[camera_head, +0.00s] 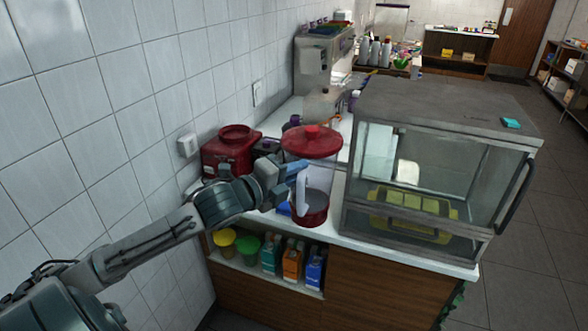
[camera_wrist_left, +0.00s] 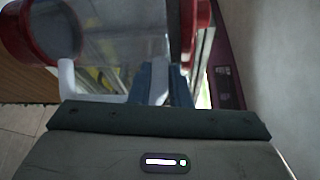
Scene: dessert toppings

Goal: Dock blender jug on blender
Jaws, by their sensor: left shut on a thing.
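The blender jug (camera_head: 318,178) is clear with a red lid, a red bottom ring and a white handle. My left gripper (camera_head: 299,180) is shut on the jug's handle, and the jug looks upright at the front of the counter. I cannot tell whether its bottom touches the counter. In the left wrist view the jug (camera_wrist_left: 110,35) lies across the upper left, with the gripper fingers (camera_wrist_left: 158,84) at its white handle. The red blender base (camera_head: 228,152) stands on the counter by the wall, left of the jug, partly hidden by my left arm. My right gripper is not seen.
A glass display case (camera_head: 440,100) with a yellow tray (camera_head: 415,208) stands right of the jug. A steel machine (camera_head: 318,62) stands behind along the wall. Cartons and cups fill the shelf (camera_head: 262,276) below the counter.

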